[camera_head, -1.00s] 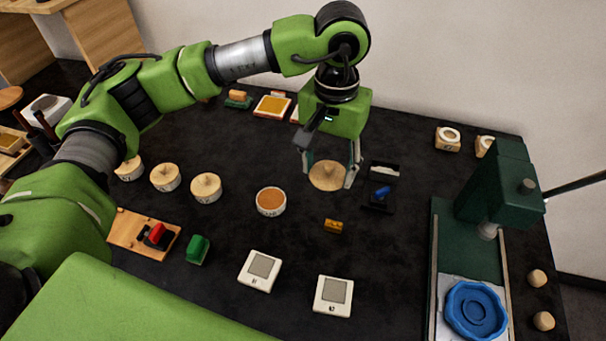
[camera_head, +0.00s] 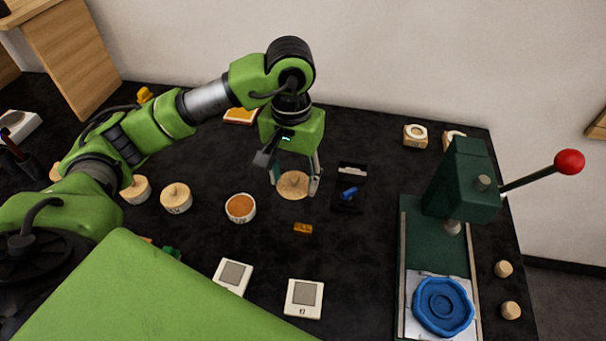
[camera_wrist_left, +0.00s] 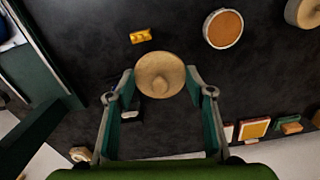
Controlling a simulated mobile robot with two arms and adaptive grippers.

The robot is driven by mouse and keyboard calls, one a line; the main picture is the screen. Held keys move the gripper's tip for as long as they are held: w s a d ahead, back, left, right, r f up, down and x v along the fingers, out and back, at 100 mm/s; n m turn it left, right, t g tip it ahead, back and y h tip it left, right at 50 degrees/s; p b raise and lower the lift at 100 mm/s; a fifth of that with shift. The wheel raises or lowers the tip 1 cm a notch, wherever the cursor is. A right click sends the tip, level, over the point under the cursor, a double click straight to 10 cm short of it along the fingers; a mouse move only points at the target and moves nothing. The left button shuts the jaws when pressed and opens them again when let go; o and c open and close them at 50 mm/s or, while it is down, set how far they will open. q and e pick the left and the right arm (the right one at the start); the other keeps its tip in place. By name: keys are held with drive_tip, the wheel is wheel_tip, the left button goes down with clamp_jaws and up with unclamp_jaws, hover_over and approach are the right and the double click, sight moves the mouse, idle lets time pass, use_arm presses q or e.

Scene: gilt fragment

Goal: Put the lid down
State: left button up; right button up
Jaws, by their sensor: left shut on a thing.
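The lid (camera_head: 293,184) is a round, pale wooden disc with a knob. In the left wrist view the lid (camera_wrist_left: 160,75) lies between the fingertips. My left gripper (camera_head: 295,188) is shut on the lid, with one finger on each side of it. The lid is low over the black table; I cannot tell whether it touches. An open round tub (camera_head: 240,208) with an orange-brown top stands to the left of the lid. My right gripper is not in view.
A small orange block (camera_head: 303,229) lies just in front of the lid. A black tray with a blue piece (camera_head: 349,193) is close on its right. Lidded tubs (camera_head: 176,199) stand farther left. A green press (camera_head: 462,190) stands at right.

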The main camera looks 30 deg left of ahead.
use_arm(q)
drive_tip(key=w+a+f+p, duration=0.1)
drive_tip(key=w+f, duration=0.1)
drive_tip(key=w+a+f, duration=0.1)
drive_tip(key=w+f, duration=0.1)
drive_tip(key=w, duration=0.1)
drive_tip(key=w+a+f+p, duration=0.1)
drive_tip(key=w+f, duration=0.1)
drive_tip(key=f, duration=0.1)
drive_tip(key=shift+w+a+p, duration=0.1)
drive_tip(key=shift+w+p, duration=0.25)
drive_tip(key=shift+w+a+f, duration=0.1)
drive_tip(key=shift+w+f, duration=0.1)
drive_tip(key=shift+f, duration=0.15)
wheel_tip(320, 180, down, 2)
drive_tip(key=shift+f+p, duration=0.1)
drive_tip(key=shift+p, duration=0.95)
drive_tip(key=shift+f, duration=0.4)
drive_tip(key=shift+f+b, duration=0.25)
drive_tip(key=shift+b, duration=0.05)
drive_tip(key=o, duration=0.9)
drive_tip(key=shift+r, duration=0.1)
